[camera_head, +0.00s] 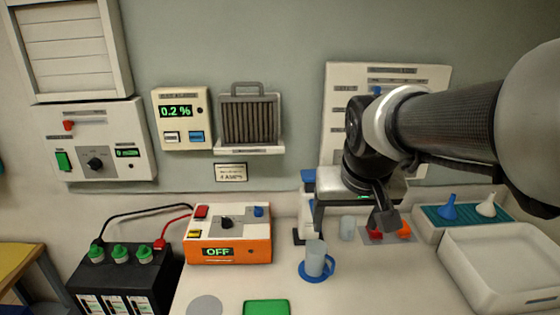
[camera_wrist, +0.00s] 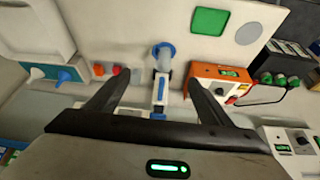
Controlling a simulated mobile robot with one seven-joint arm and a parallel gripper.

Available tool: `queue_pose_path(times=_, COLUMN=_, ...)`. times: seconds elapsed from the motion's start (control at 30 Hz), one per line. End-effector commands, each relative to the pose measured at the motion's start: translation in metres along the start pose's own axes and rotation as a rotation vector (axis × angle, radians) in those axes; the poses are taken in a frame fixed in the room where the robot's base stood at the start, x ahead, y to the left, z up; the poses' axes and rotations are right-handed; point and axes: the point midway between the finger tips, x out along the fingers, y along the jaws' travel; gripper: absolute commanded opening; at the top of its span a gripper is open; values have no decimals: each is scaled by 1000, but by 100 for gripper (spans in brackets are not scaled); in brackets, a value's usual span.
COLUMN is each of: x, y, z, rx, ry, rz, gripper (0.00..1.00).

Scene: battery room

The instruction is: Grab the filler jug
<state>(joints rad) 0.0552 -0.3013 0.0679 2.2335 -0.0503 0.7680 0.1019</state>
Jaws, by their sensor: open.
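A pale, translucent jug-like vessel (camera_head: 315,257), which I take for the filler jug, stands upright on the counter. A round blue base or dish (camera_head: 318,277) shows under it. In the wrist view, the vessel (camera_wrist: 165,64) lies beyond the gap between my fingertips, with the blue rim (camera_wrist: 163,46) around it. My gripper (camera_head: 350,214) is open and empty, above and behind the vessel in the head view. Its two spread fingers also show in the wrist view (camera_wrist: 158,84). Nothing is between them in contact. No handle can be made out clearly.
An orange charger reading OFF (camera_head: 230,238) and a black battery (camera_head: 124,275) stand left. A white-and-blue upright device (camera_head: 308,205) and small clear cup (camera_head: 347,229) stand behind. Right are a funnel tray (camera_head: 434,232) and white basin (camera_head: 500,262). A green mat (camera_head: 266,307) lies in front.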

Motion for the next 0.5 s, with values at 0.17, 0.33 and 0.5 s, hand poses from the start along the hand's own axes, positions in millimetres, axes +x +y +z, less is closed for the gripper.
queue_pose_path(times=0.17, x=98, y=-6, z=-40, rx=32, ry=-38, rz=0, gripper=73)
queue_pose_path(times=0.33, x=149, y=-11, z=-61, rx=53, ry=-49, rz=-9, gripper=73)
queue_pose_path(times=0.5, x=169, y=-13, z=-66, rx=60, ry=-53, rz=-13, gripper=73)
